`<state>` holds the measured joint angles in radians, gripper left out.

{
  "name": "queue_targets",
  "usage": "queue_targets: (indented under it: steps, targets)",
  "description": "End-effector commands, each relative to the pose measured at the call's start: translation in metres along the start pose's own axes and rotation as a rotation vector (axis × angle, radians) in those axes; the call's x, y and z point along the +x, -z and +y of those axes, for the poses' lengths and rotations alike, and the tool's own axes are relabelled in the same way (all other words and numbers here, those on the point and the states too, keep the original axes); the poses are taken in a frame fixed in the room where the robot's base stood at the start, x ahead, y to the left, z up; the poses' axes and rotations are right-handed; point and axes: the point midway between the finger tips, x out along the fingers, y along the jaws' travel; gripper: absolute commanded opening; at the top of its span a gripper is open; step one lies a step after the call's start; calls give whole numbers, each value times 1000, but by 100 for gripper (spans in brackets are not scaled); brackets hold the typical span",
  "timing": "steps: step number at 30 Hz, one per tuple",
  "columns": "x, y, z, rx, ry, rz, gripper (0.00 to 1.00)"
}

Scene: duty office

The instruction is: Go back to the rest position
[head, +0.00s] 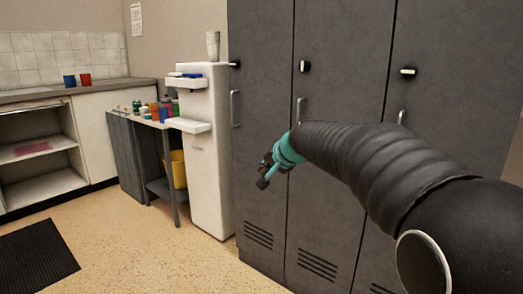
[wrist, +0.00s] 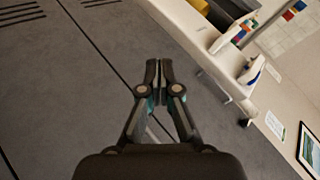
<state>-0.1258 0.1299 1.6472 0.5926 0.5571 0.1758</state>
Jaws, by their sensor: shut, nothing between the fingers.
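My gripper (head: 266,173) is at the end of my outstretched arm, in front of the dark grey lockers (head: 340,60) in the head view. In the wrist view my gripper (wrist: 158,66) shows its two fingers together, with nothing between them. The locker doors lie behind the fingers there. The arm, in a black ribbed sleeve with a teal band near the gripper, reaches in from the lower right of the head view.
A white dispenser (head: 208,150) with a cup stack (head: 213,45) stands left of the lockers. Beside it is a small table (head: 152,122) with several bottles, and a yellow bin (head: 178,169). A counter (head: 97,117) and black mat (head: 37,258) are left. The floor (head: 130,245) between is clear.

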Motion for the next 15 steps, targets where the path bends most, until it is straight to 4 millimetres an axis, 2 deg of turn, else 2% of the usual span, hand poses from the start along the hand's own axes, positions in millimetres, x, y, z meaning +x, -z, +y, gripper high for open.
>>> queue_targets:
  steps: [1,6,15]
  targets:
    - [-17,-23,19,-57,-48,-42,0]
    - [-70,-93,85,-237,-199,-182,0]
    - [-165,-194,185,-443,-400,-345,0]
